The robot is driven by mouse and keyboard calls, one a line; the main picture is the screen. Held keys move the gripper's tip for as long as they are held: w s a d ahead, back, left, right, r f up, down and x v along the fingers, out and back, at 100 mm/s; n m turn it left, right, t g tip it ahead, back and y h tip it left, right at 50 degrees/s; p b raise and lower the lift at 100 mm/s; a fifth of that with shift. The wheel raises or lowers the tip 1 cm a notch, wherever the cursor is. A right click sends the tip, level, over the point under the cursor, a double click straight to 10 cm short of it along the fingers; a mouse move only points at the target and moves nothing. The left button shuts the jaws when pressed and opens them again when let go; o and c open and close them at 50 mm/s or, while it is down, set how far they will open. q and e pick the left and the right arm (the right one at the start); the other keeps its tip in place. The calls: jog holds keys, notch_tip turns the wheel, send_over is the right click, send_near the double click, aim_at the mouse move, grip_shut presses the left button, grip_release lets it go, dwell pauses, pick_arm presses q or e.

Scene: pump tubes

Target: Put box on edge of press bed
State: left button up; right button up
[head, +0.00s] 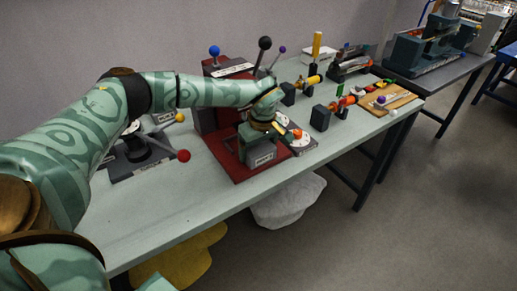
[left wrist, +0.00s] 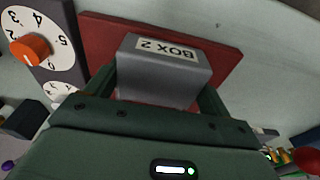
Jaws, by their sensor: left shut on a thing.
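The box (left wrist: 160,82) is grey with a white label reading BOX 2. It is between the two fingers of my left gripper in the left wrist view, and the gripper is shut on it. In the head view, the box (head: 257,150) is at the front part of the red press bed (head: 240,175). My left gripper (head: 262,130) is above it and hides its top. The red bed also shows behind the box in the left wrist view (left wrist: 100,38). Whether the box rests on the bed or hangs just above it, I cannot tell. My right gripper is not in view.
A dial panel (left wrist: 40,42) with an orange knob is close beside the gripper. A lever with a red ball (head: 183,155) stands to the left. Tubes and a wooden board (head: 385,101) lie to the right. The table's front strip (head: 215,208) is clear.

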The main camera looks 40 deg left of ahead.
aim_at(262, 150)
pick_arm(q)
jog(key=o, duration=1.1)
jog(key=shift+f, duration=0.1)
jog(key=r+p, duration=0.1)
jog(key=r, duration=0.3)
jog(key=d+r+p, duration=0.1)
jog(key=r, duration=0.3)
jog(key=r+p, duration=0.1)
jog(key=r, duration=0.3)
jog(key=shift+s+d+r+p, duration=0.15)
jog(key=shift+s+d+p, duration=0.2)
